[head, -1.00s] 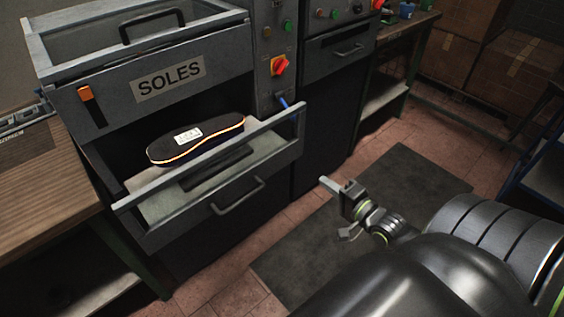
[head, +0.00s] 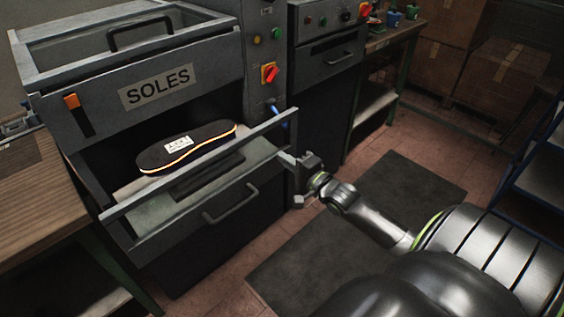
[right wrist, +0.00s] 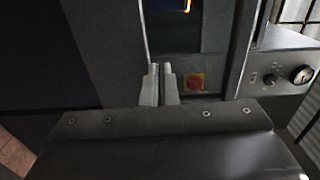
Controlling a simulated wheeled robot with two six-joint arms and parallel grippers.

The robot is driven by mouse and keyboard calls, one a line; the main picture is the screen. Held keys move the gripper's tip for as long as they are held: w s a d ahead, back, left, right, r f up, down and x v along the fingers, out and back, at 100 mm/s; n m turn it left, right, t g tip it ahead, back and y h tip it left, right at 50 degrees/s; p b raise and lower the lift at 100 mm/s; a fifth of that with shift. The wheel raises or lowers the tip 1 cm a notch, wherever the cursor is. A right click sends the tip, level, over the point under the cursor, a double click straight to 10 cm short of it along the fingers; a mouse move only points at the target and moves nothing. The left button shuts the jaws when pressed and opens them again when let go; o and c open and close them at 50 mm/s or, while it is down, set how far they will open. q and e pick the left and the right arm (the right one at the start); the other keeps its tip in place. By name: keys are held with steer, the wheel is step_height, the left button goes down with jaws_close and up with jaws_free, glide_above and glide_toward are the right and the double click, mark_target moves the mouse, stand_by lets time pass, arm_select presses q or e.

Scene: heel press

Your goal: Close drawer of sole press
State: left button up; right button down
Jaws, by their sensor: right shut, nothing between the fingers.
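The sole press (head: 160,88) stands at the left, labelled SOLES. Its drawer (head: 231,187) is pulled out, with a rail along its front and a handle (head: 231,203) on the front panel. A black sole (head: 185,147) with an orange edge and a white label lies in the drawer. My right gripper (head: 284,158) is shut and empty, at the right end of the drawer's front. I cannot tell whether it touches the drawer. In the right wrist view the fingers (right wrist: 161,72) are together. My left gripper is not in view.
A wooden bench (head: 40,205) stands to the left of the press. A second machine (head: 325,65) stands to the right of it. A dark mat (head: 345,235) lies on the tiled floor. A blue shelf (head: 535,190) is at the far right.

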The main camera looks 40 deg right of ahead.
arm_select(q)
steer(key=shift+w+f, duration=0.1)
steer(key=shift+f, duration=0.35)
arm_select(e)
steer(key=shift+w+a, duration=0.1)
steer(key=shift+w, duration=0.65)
arm_select(q)
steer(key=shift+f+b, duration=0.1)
steer(key=shift+b, duration=0.2)
arm_select(e)
steer(key=shift+w, duration=0.1)
